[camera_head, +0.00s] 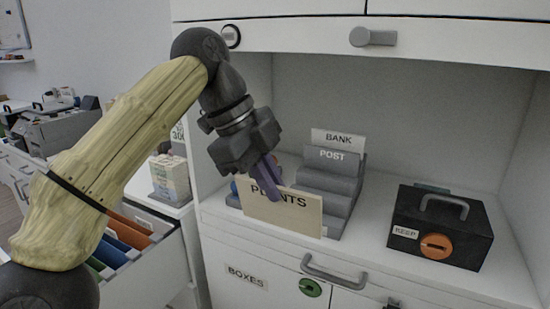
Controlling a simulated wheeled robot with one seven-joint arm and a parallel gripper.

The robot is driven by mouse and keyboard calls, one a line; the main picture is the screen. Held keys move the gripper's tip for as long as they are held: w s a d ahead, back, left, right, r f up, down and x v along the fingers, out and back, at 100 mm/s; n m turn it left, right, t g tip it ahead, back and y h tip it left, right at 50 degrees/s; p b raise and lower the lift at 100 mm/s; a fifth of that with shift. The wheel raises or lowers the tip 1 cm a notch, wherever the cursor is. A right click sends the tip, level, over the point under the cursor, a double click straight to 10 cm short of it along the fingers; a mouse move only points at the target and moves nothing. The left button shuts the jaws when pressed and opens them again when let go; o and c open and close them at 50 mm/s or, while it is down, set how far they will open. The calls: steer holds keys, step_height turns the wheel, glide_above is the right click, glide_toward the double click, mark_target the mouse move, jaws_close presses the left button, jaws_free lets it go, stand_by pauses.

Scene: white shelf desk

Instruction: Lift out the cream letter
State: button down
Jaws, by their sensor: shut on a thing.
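The cream letter (302,214), marked "PLANTS" with part of the word covered, is upright and slightly tilted in front of the grey letter sorter (336,207). My gripper (268,182) reaches down from the upper left, and its purple fingers are shut on the letter's upper left part. The sorter is stepped and marked "POST". A white letter (338,138) marked "BANK" stands in its back slot. The cream letter hides the sorter's lower front, so I cannot tell whether its lower edge is clear of the sorter.
A black box (440,226) with a grey handle and orange disc stands on the shelf at right. The shelf is bare between it and the sorter. An open drawer (150,262) with colored files is at lower left. A cabinet overhang (440,45) is above.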

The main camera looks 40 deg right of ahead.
steer(key=shift+s+a+r+n+g+y+p, duration=0.2)
steer(key=shift+a+y+p, duration=0.35)
steer(key=shift+p, duration=0.95)
steer(key=shift+s+a+r+n+g+y+p, duration=0.1)
steer(key=shift+s+a+r+g+y+p, duration=0.35)
steer(key=shift+p, duration=1.05)
